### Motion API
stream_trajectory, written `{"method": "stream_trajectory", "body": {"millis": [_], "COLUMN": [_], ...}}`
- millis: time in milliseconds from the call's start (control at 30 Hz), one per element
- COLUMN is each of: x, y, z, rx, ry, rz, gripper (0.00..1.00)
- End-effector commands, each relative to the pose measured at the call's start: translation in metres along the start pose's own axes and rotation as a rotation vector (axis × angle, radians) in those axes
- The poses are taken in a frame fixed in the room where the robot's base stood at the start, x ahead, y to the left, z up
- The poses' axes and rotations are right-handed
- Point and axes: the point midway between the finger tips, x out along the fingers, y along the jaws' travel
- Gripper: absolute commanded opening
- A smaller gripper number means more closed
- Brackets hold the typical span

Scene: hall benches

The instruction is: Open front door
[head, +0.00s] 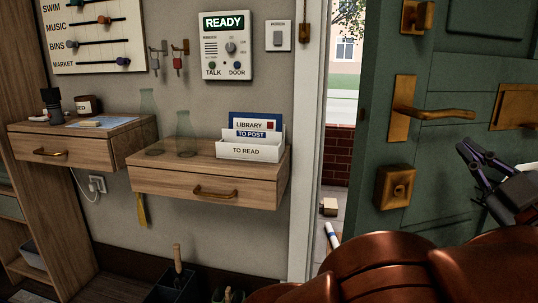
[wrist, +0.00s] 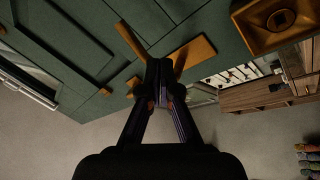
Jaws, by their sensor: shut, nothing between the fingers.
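The green front door (head: 455,75) fills the right of the head view. A gap between its edge and the white frame (head: 306,150) shows the outdoors, so it stands partly open. It carries a brass lever handle (head: 432,112) on a backplate. The door also fills the upper wrist view (wrist: 75,45), with brass fittings (wrist: 188,58) beyond the fingertips. My gripper (head: 468,150) is shut and empty, in front of the door, below and right of the lever. In the wrist view my gripper (wrist: 159,75) has its fingertips together; contact with the brass cannot be told.
Brass locks sit above (head: 418,15) and below (head: 395,187) the lever. Left of the frame, a wall shelf with a drawer (head: 205,178) holds a letter rack (head: 250,151) and glass vases. A small box (head: 329,206) lies outside in the gap. Floor containers stand below the shelf.

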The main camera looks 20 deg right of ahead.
Motion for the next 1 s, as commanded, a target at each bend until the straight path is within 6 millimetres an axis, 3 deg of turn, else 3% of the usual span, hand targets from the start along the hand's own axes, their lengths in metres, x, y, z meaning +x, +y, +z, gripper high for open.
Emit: {"method": "stream_trajectory", "body": {"millis": [1000], "x": [0.052], "y": [-0.014], "z": [0.012], "rx": [0.002], "ry": [0.003], "rz": [-0.003], "gripper": [0.00]}}
